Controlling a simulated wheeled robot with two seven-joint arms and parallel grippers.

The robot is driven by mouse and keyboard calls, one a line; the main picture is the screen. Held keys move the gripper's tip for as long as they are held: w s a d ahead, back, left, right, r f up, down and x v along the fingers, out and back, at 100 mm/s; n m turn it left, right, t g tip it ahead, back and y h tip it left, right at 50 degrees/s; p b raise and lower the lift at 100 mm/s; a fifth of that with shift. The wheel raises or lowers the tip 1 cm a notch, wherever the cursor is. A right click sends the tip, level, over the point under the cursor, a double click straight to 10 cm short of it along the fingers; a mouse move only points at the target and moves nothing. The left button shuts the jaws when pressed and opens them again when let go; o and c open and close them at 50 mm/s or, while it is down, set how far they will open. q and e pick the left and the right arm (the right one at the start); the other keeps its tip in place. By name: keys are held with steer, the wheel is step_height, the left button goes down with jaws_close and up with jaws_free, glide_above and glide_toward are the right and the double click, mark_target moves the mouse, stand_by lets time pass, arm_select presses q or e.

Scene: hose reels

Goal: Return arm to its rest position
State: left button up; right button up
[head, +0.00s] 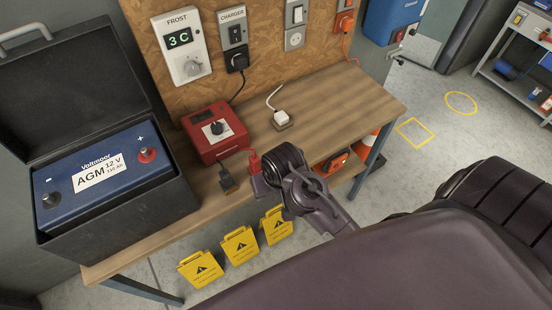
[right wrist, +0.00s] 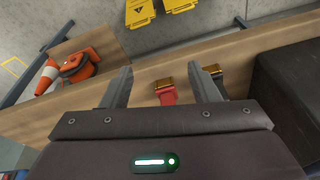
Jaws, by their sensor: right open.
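My right gripper (right wrist: 156,72) is open in the right wrist view, its two fingers spread apart. In the head view my right gripper (head: 262,178) is at the workbench's front edge, beside the red plug (head: 255,162). The black plug (head: 227,180) lies to its left. I cannot tell whether the gripper touches the red plug. My left gripper is not in view.
Yellow warning signs (head: 240,245) stand below the front edge. An orange reel (right wrist: 78,66) and traffic cone (right wrist: 48,76) sit lower down.

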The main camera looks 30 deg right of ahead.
steer(key=shift+s+f+n, duration=0.2)
steer(key=shift+f+n, duration=0.2)
steer(key=shift+f, duration=0.1)
steer(key=shift+f, duration=0.1)
steer(key=s+d+f+n+b, duration=0.1)
steer(key=s+f+b, duration=0.2)
steer(key=f, duration=1.2)
steer(key=s+f+n+b, duration=0.1)
steer(key=s+f+b, duration=0.2)
steer(key=f, duration=1.1)
steer(key=s+d+f+n+g+b, duration=0.1)
steer(key=s+d+f+n+b, duration=0.1)
steer(key=s+f, duration=1.9)
steer(key=shift+s+d+b, duration=0.15)
steer(key=shift+d+b, duration=0.55)
steer(key=shift+b, duration=0.45)
